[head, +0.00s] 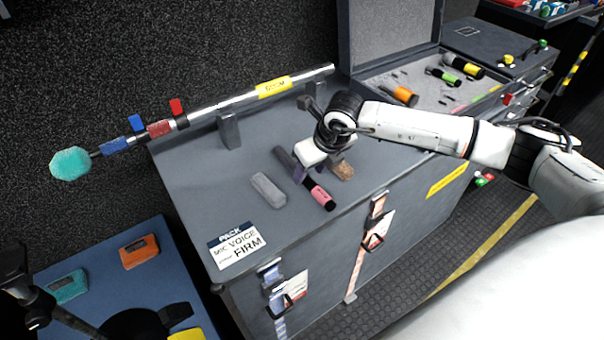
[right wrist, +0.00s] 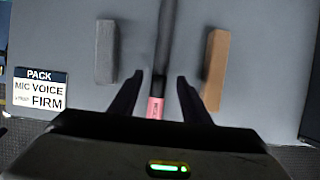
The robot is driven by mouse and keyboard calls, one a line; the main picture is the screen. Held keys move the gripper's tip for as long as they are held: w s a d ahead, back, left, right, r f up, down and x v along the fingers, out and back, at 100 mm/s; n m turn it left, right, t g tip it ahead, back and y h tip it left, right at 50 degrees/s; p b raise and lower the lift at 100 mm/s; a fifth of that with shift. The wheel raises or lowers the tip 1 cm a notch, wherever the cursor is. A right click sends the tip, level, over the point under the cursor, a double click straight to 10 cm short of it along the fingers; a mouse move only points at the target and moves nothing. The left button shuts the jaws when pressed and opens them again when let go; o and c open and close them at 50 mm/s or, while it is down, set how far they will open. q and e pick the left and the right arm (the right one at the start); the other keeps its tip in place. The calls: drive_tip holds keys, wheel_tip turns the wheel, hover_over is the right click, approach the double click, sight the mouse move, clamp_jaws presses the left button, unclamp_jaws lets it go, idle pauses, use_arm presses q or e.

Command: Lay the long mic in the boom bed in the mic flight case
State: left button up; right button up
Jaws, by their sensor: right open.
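The long mic, a dark tube with a pink band (head: 319,194), lies on the grey cabinet top (head: 190,180). In the right wrist view its pink band (right wrist: 155,107) lies between the fingers. My right gripper (head: 316,172) is above the mic with its fingers apart on either side; I see no grip on it. The fingers also show in the right wrist view (right wrist: 160,78). The mic flight case (head: 392,32) stands open at the back right; its foam holds orange, green and yellow-banded mics. I cannot pick out the boom bed. Dark parts at the lower left (head: 25,290) may be my left arm; its jaws are unclear.
A grey block (head: 268,190) and a brown block (head: 342,170) flank the mic. A boom pole (head: 235,98) with a teal tip rests on uprights behind. A "PACK MIC VOICE FIRM" card (head: 237,248) lies at the front left. The left cabinet top is mostly clear.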

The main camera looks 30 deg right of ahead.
sight(307, 177)
drive_tip(key=shift+x, duration=1.5)
clamp_jaws()
drive_tip(key=shift+r, duration=0.1)
